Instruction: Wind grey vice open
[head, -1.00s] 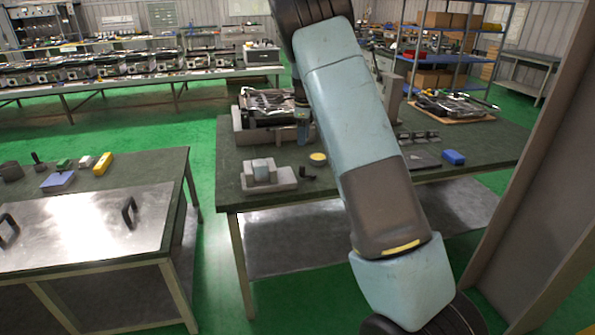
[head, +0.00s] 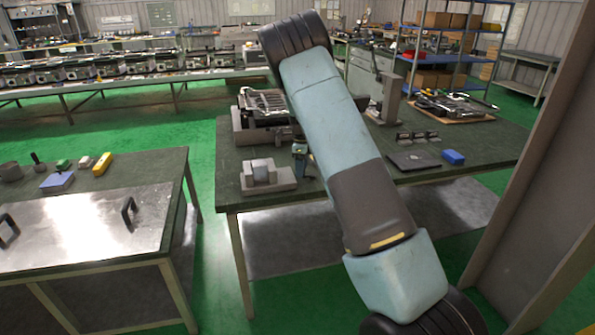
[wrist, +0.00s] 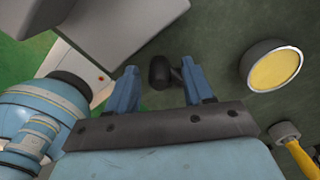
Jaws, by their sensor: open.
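The grey vice (head: 268,178) stands near the front left corner of the dark green bench in the head view. In the wrist view its pale grey body (wrist: 125,35) fills the upper left. A dark rounded knob (wrist: 160,72) lies beside the vice. My gripper (wrist: 158,68) is open over this knob, with one blue finger on each side. I cannot tell whether the fingers touch it. In the head view my gripper (head: 303,167) is small and points down just right of the vice.
A round yellow-topped tin (wrist: 273,68) and a yellow-handled tool (wrist: 296,152) lie right of my gripper. A grey machine part (head: 262,118) stands behind the vice. A dark plate (head: 414,161) and blue box (head: 453,157) lie farther right on the bench (head: 350,185).

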